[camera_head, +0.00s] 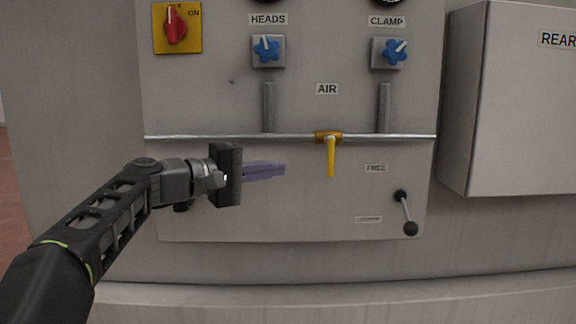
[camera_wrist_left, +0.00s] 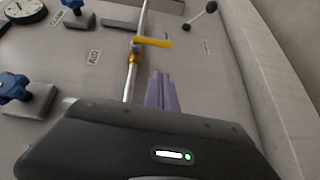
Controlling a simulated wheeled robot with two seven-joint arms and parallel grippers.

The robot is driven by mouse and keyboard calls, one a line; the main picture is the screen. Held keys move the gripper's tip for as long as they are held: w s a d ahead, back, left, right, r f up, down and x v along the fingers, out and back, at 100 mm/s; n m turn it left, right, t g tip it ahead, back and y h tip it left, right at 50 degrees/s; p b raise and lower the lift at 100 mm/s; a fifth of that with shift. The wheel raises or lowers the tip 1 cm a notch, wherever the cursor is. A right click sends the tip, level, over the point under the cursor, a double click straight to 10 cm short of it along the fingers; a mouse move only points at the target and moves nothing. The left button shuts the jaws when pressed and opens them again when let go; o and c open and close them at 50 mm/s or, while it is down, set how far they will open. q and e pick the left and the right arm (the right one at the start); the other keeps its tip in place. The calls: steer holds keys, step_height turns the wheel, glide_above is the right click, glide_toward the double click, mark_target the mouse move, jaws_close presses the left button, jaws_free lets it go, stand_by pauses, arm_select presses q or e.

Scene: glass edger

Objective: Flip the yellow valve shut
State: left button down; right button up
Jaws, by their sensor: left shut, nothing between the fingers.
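The yellow valve handle (camera_head: 331,158) hangs straight down from its brass-coloured body on the horizontal air pipe (camera_head: 230,137), below the AIR label. Its handle stands crosswise to the pipe. It also shows in the left wrist view (camera_wrist_left: 155,42), beyond my fingertips. My left gripper (camera_head: 283,169) is shut and empty, its purple fingers pointing right at the handle's lower half. A gap lies between the fingertips and the handle in the head view. The fingers also show in the left wrist view (camera_wrist_left: 161,80), beside the pipe. My right gripper is out of view.
Blue knobs (camera_head: 267,48) (camera_head: 394,52) sit above the pipe under HEADS and CLAMP labels. A red switch (camera_head: 175,27) is at upper left. A black-knobbed lever (camera_head: 406,212) is at lower right. A grey box (camera_head: 510,110) juts out at right.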

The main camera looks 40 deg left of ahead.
arm_select(q)
steer(key=shift+v, duration=2.3)
steer(key=shift+a+f, duration=0.1)
steer(key=shift+f, duration=0.05)
